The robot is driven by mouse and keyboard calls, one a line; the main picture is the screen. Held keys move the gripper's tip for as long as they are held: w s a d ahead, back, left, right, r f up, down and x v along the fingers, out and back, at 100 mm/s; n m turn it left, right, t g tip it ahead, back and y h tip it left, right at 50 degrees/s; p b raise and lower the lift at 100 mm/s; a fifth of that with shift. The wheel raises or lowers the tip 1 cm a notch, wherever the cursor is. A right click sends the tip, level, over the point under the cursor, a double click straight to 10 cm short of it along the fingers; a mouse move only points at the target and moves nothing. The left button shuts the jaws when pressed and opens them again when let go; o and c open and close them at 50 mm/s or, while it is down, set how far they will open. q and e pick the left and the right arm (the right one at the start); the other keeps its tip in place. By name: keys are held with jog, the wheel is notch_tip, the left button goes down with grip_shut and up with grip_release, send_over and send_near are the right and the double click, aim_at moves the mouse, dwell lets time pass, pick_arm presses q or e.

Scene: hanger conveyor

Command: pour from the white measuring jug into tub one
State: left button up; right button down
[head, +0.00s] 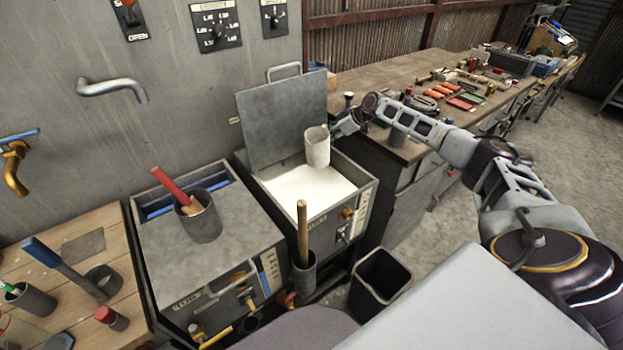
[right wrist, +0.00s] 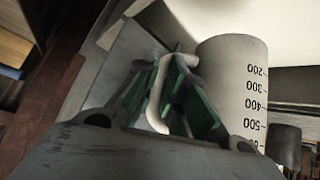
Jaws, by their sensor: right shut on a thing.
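The white measuring jug (head: 317,146) is upright above the right-hand tub (head: 342,214), whose grey lid (head: 283,122) stands open at the back. That tub is filled with a white surface. My right gripper (head: 336,130) is shut on the jug's handle. In the right wrist view its green-padded fingers (right wrist: 163,100) close around the pale handle, and the jug (right wrist: 232,85) shows its printed scale. The jug's contents are hidden. A second tub (head: 213,262) stands to the left. I cannot read either label surely. My left gripper is not in view.
A dark cup (head: 200,216) with a red-handled tool stands on the left tub. A wooden-handled tool (head: 303,222) rises from a holder before the right tub. A black bin (head: 379,283) stands on the floor. A cluttered workbench (head: 385,72) runs behind my right arm.

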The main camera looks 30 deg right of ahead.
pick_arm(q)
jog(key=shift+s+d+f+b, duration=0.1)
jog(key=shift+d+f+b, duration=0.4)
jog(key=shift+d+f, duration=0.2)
pick_arm(e)
jog(key=shift+s+a+f+y, duration=0.15)
jog(key=shift+f+y, duration=0.25)
jog(key=shift+f, duration=0.3)
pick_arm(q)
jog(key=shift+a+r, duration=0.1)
pick_arm(e)
jog(key=shift+r, duration=0.15)
